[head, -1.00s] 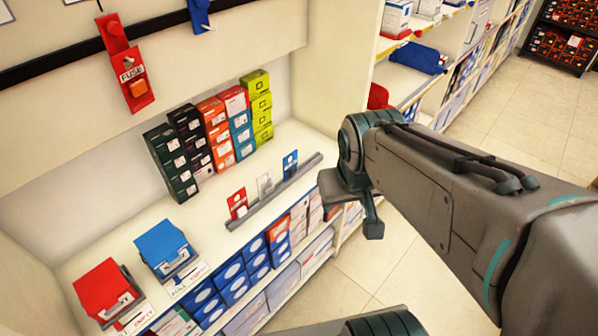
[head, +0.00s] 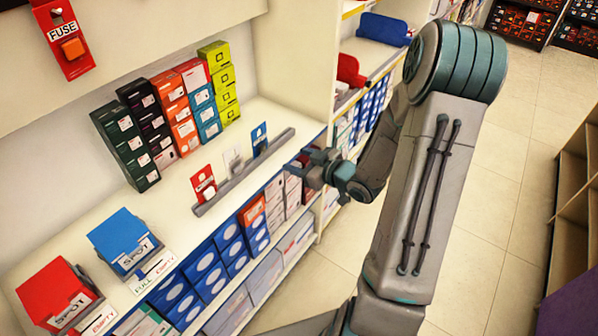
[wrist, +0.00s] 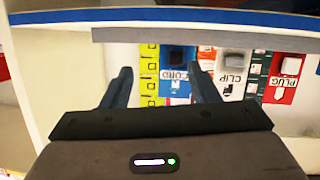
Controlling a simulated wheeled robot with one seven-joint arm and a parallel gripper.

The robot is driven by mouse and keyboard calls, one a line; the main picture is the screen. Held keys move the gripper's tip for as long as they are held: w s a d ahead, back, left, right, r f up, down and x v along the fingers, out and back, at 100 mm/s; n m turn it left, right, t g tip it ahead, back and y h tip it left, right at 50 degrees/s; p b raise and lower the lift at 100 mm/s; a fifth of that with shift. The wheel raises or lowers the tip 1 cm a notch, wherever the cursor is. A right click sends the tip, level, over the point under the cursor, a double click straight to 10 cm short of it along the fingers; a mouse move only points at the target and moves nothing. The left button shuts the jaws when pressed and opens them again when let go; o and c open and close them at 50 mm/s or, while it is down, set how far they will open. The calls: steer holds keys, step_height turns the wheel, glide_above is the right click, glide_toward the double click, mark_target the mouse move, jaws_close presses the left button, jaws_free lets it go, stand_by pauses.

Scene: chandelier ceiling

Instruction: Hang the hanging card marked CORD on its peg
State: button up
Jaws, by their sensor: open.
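The blue CORD card (wrist: 174,74) shows in the wrist view, between my gripper's two fingers in the picture, its lettering upside down. In the head view the blue card (head: 259,139) stands at the right end of a row of three cards in a grey holder strip (head: 240,174) at the shelf's front edge. My gripper (head: 298,170) is open and empty, in front of the shelf to the right of the blue card and apart from it. Its spread fingers also show in the wrist view (wrist: 161,72). I cannot see a free peg now.
The white CLIP card (wrist: 233,68) and red PLUG card (wrist: 288,75) stand beside it. A red FUSE card (head: 64,40) hangs on the wall above. Stacked boxes (head: 165,115) stand behind; red (head: 55,290) and blue SPOT bins (head: 122,240) sit at left. The floor at right is open.

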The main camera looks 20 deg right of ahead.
mark_target(265, 150)
steer(key=shift+w+a+f+t+y+b, duration=0.15)
steer(key=shift+w+a+t+y+b, duration=0.3)
steer(key=shift+w+a, duration=0.9)
steer(key=shift+w+a+f+t+y+b, duration=0.2)
steer(key=shift+w+a+y, duration=0.4)
steer(key=shift+w+a, duration=0.7)
steer(key=shift+w+a+f+t+y+b, duration=0.15)
steer(key=shift+w+a+t+y+b, duration=0.3)
steer(key=shift+w+a, duration=0.9)
steer(key=shift+d, duration=0.1)
steer(key=c, duration=0.3)
steer(key=shift+r+p, duration=1.55)
steer(key=shift+r, duration=0.8)
steer(key=r+p+v, duration=0.1)
steer(key=v, duration=0.9)
steer(key=shift+d+r, duration=0.15)
steer(key=shift+r, duration=0.15)
steer(key=shift+w, duration=0.15)
